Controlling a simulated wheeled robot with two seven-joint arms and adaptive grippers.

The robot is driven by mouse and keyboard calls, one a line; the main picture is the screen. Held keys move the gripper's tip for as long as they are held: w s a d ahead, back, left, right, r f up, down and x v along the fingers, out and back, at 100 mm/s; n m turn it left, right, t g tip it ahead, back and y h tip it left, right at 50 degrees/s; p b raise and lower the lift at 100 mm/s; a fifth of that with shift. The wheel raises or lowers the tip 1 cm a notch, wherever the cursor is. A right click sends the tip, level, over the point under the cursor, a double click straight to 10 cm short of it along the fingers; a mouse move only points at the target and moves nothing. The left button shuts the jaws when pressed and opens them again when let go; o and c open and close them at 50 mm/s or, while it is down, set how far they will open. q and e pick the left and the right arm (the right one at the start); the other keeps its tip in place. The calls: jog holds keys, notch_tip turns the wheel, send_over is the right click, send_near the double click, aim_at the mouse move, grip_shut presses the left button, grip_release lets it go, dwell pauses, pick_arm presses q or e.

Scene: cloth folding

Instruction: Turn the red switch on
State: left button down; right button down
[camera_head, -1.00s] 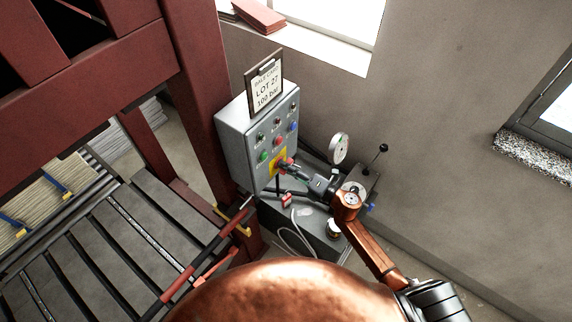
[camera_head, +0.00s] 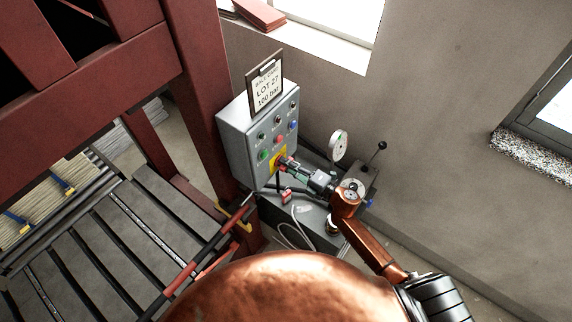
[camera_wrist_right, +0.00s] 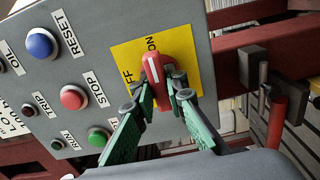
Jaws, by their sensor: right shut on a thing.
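The red switch (camera_wrist_right: 154,77) is a red rotary handle with a white line on a yellow plate (camera_wrist_right: 191,50) marked OFF and ON, seen in the right wrist view. My right gripper (camera_wrist_right: 163,88) has its two green-padded fingers on either side of the red handle and is shut on it. In the head view the right gripper (camera_head: 286,163) is at the lower right of the grey control box (camera_head: 236,143), over the yellow plate, and mostly hides the switch. My left gripper is in neither view.
On the box are a blue RESET button (camera_wrist_right: 40,43), a red STOP button (camera_wrist_right: 73,97) and a green button (camera_wrist_right: 98,137). A card reading LOT 27 (camera_head: 266,88) stands on top. A gauge (camera_head: 339,145) and a black-knobbed lever (camera_head: 382,146) stand right of the box. A red frame (camera_head: 197,95) stands left.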

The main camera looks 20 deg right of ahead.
jog(key=c, duration=1.9)
grip_release()
jog(key=shift+c, duration=0.2)
jog(key=v, duration=1.2)
jog(key=shift+d, duration=0.1)
